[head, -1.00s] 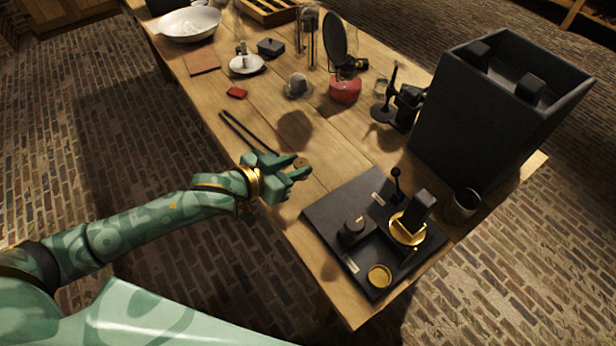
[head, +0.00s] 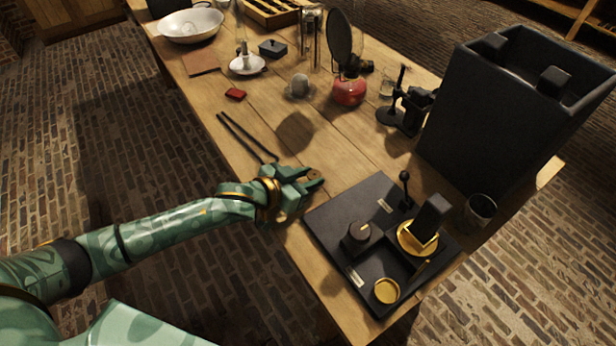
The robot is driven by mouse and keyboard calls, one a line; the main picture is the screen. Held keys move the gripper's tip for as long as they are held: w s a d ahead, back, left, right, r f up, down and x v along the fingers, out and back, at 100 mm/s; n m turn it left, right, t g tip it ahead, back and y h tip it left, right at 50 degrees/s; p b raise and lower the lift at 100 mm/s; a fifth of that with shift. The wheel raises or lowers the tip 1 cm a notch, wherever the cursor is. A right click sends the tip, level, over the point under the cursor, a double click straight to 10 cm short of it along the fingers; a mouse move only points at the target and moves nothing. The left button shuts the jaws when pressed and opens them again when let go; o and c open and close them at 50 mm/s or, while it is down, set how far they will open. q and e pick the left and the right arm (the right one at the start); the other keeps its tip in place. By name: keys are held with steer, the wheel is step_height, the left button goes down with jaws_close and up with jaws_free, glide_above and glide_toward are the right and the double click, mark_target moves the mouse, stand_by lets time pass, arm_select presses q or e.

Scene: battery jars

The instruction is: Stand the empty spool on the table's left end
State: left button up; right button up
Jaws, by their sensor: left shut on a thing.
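My left gripper (head: 313,181) reaches in from the left over the near edge of the wooden table (head: 345,150). It is shut on a small brown, round-topped thing (head: 314,175) that looks like the wooden spool. Only its top shows between the fingertips; the fingers hide the rest. I cannot tell whether it touches the table. My right gripper is not in view.
A black board (head: 330,217) with brass fittings lies just right of the gripper. Dark tongs (head: 240,132) lie behind it. A tall black box (head: 495,125) and a dark cup (head: 480,210) stand right. A red-based lamp (head: 349,92) stands farther back.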

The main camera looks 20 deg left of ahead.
arm_select(q)
steer(key=o, duration=0.9)
steer(key=shift+f, duration=0.1)
steer(key=shift+o, duration=0.2)
steer(key=shift+s+a+r, duration=0.1)
steer(key=shift+s+r, duration=0.05)
steer(key=shift+r, duration=0.15)
steer(key=p+v, duration=0.4)
steer(key=v, duration=0.6)
steer(key=shift+s+r, duration=0.1)
steer(key=shift+r, duration=0.1)
steer(key=shift+s+a+r, duration=0.15)
steer(key=shift+s+a, duration=0.2)
steer(key=shift+s, duration=0.15)
